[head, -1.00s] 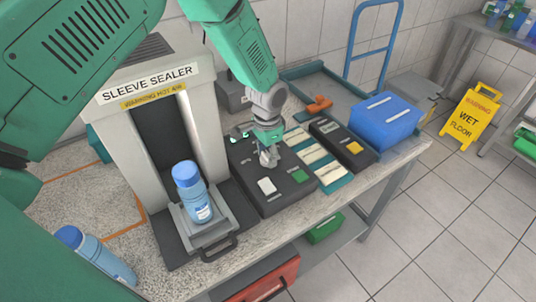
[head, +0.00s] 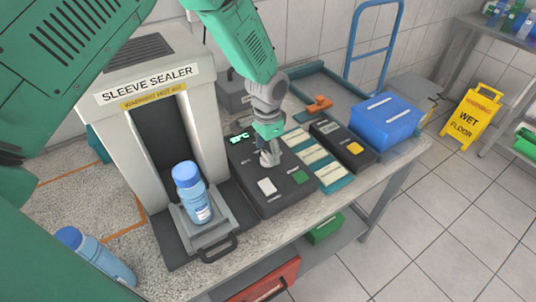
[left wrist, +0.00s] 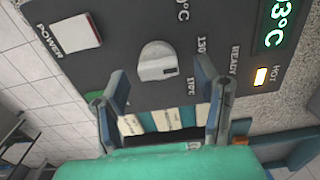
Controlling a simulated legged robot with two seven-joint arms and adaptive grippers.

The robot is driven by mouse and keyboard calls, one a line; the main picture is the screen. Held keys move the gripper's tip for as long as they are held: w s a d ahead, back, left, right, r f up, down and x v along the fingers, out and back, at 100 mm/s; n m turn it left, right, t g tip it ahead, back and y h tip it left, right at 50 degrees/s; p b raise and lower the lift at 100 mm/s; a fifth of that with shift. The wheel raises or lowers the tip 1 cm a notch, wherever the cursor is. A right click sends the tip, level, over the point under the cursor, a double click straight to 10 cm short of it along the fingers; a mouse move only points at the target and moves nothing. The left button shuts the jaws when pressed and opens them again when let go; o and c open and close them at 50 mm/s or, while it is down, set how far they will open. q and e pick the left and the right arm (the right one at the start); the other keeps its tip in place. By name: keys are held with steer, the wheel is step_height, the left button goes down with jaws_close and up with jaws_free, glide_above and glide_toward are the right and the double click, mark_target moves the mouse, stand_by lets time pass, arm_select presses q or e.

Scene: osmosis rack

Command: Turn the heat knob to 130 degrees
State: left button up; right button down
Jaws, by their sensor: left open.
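The heat knob (left wrist: 157,62) is a light grey dial on a dark control box (head: 258,203). In the left wrist view, the marks 130 and 170°C are printed beside it. A pale mark shows low on its face. My left gripper (left wrist: 160,80) is open, with its fingertips on either side of the knob; contact cannot be told. A green lit display (left wrist: 278,28) ends in 3°C, partly cut off. The HOT lamp (left wrist: 261,77) glows. My right gripper is not in view.
A white power switch (head: 267,187) and a green button (head: 299,177) are near the gripper. The sleeve sealer (head: 205,125) with a blue bottle (head: 191,192) stands left. Colour strips (head: 333,182), a dark device (head: 358,160) and a blue bin (head: 386,123) are right.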

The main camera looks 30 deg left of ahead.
mark_target(267, 154)
arm_select(q)
step_height(267, 154, up, 10)
stand_by(0.3)
steer(key=shift+f, duration=0.1)
stand_by(0.3)
